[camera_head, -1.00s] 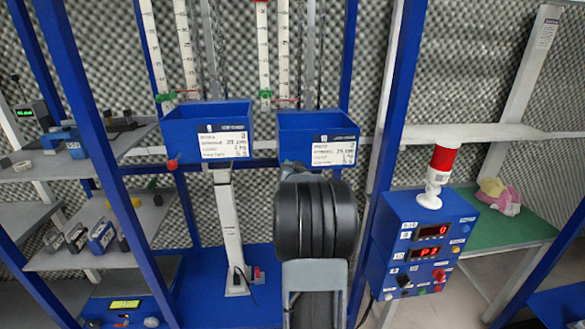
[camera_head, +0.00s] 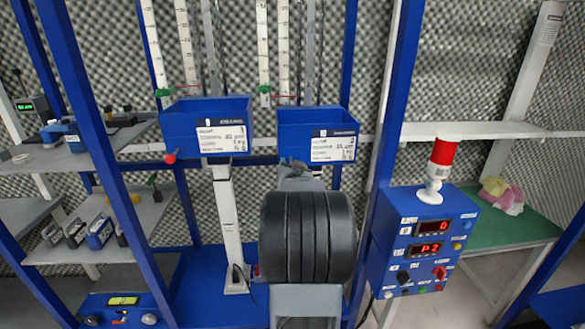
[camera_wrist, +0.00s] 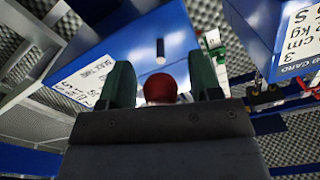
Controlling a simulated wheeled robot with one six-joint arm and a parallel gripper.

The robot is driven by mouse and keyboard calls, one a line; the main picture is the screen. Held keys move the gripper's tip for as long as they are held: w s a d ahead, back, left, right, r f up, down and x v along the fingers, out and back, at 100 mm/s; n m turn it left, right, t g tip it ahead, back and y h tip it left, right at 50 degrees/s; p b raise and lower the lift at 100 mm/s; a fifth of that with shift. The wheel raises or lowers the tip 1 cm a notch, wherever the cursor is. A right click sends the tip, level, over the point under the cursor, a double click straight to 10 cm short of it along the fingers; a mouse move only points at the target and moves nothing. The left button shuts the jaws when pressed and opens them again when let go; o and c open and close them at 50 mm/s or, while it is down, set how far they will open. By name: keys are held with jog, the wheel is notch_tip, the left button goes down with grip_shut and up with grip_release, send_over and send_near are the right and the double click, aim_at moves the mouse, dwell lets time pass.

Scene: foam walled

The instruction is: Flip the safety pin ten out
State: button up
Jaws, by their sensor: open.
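A red round knob (camera_wrist: 160,88) shows in the wrist view between the fingers of my gripper (camera_wrist: 162,80). The two dark green fingers stand apart on either side of it, and its lower part is hidden by the gripper body. I cannot tell whether they touch it. A blue box (camera_wrist: 150,45) with a short black peg (camera_wrist: 160,49) is behind it. In the head view my gripper (camera_head: 293,164) is at the lower left corner of the right blue box (camera_head: 300,125), mostly hidden by my arm. A similar red knob (camera_head: 171,157) sits by the left blue box (camera_head: 180,125). No label marks a pin ten.
A blue control box (camera_head: 415,270) with red displays and a red-white beacon (camera_head: 442,160) stands right of my arm. Blue posts (camera_head: 400,90) frame the bay. Shelves (camera_head: 80,150) with small devices are at the left. A green table (camera_head: 515,235) is at the right.

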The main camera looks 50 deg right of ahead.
jog(key=b+v, duration=0.2)
jog(key=v, duration=1.1)
jog(key=shift+s+a+b, duration=0.25)
jog(key=shift+s+b, duration=0.05)
